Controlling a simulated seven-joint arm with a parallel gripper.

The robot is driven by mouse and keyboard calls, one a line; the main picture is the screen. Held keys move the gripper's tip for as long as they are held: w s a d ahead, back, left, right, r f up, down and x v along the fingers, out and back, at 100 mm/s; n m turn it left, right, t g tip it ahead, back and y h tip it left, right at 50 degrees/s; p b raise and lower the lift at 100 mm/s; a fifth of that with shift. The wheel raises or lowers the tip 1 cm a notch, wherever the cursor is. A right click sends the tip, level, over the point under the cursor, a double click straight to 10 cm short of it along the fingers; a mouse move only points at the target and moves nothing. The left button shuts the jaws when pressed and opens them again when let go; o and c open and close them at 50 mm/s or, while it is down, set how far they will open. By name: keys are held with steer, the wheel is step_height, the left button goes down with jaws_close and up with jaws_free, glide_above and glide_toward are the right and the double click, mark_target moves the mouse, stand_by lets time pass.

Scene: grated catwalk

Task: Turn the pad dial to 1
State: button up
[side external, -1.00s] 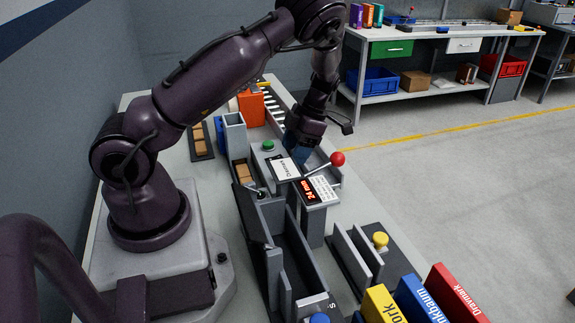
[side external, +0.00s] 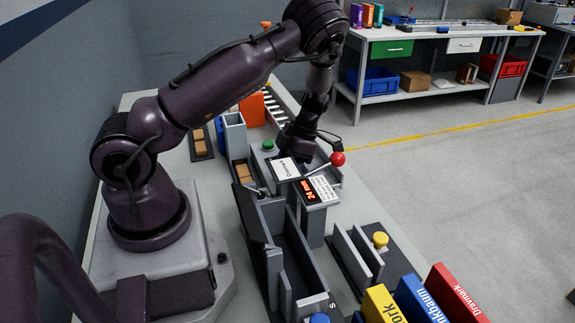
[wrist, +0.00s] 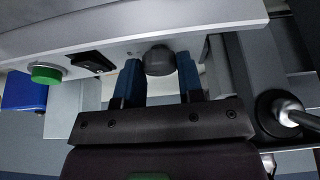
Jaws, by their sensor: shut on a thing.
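The pad dial (wrist: 160,60) is a dark round knob on the grey machine panel (wrist: 215,22) in the wrist view. My gripper (wrist: 160,82) has its two blue fingers on either side of the knob and is shut on it. The dial's scale marks and pointer cannot be read here. In the side external view my gripper (side external: 296,152) is down at the machine, behind the white label plate, and the dial is hidden there.
A green button (wrist: 46,74) and a black switch (wrist: 90,62) sit left of the dial. A red-ball lever (side external: 338,159) stands right of my gripper. A display (side external: 308,190) reads 24 mm. Binders (side external: 420,300) stand at the front right.

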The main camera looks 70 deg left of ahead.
steer(key=shift+n, duration=0.4)
steer(key=n+h, duration=0.1)
steer(key=n, duration=0.3)
steer(key=shift+a+h, duration=0.15)
steer(key=shift+h, duration=0.25)
steer(key=n+t+h, duration=0.1)
steer(key=n, duration=0.3)
steer(key=shift+a+n, duration=0.1)
steer(key=shift+n, duration=0.2)
steer(key=n+t, duration=0.1)
steer(key=n, duration=0.1)
steer(key=n+h, duration=0.1)
steer(key=n, duration=0.1)
steer(key=shift+s+a+r+t, duration=0.1)
steer(key=shift+s+t, duration=0.05)
steer(key=shift+t, duration=0.25)
steer(key=shift+s+n+t+h, duration=0.1)
steer(key=shift+n+t+h, duration=0.45)
steer(key=shift+n, duration=1.65)
steer(key=shift+t+y, duration=0.25)
steer(key=shift+t, duration=0.1)
steer(key=o, duration=0.9)
